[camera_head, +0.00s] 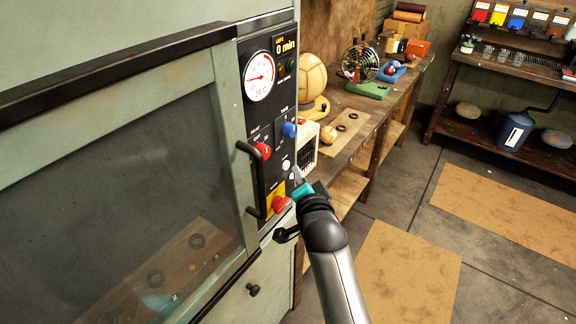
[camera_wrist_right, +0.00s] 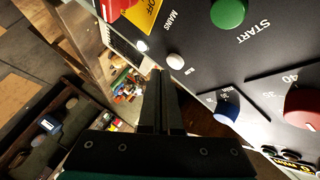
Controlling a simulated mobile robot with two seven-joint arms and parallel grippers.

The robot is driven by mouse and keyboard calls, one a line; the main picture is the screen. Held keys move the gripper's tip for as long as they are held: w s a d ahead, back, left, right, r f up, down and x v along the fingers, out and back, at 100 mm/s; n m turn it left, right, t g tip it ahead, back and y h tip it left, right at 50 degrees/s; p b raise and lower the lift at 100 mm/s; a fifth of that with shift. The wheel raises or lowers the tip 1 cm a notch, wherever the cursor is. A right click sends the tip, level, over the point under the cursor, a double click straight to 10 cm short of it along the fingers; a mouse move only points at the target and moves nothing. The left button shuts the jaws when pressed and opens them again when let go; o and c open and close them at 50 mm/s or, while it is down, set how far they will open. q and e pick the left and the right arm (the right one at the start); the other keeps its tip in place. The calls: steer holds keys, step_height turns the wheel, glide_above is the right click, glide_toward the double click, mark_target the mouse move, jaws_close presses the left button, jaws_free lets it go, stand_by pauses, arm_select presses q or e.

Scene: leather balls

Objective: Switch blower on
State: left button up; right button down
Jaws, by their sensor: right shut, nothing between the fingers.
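A dark control panel (camera_head: 270,110) is on the front of the green cabinet. It has a round gauge (camera_head: 258,76), a display reading 0 min (camera_head: 285,46), a red knob (camera_head: 263,151), a blue knob (camera_head: 289,130) and a red button (camera_head: 280,203) on a yellow plate. In the right wrist view there are a green START button (camera_wrist_right: 228,12), a small white knob (camera_wrist_right: 175,61) and the word MAINS. My right gripper (camera_head: 297,174) is shut and empty, close to the panel; its fingertips (camera_wrist_right: 159,76) appear beside the white knob. I cannot tell if they touch. No control is legibly labelled blower.
A dark handle (camera_head: 252,180) stands out from the cabinet's glass door (camera_head: 130,190). To the right, a workbench (camera_head: 375,105) holds a ball (camera_head: 312,80), a caged fan (camera_head: 360,62) and tools.

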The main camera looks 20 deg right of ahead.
steer(key=shift+w+a+r, duration=0.1)
steer(key=shift+w+a, duration=0.1)
steer(key=shift+w, duration=0.05)
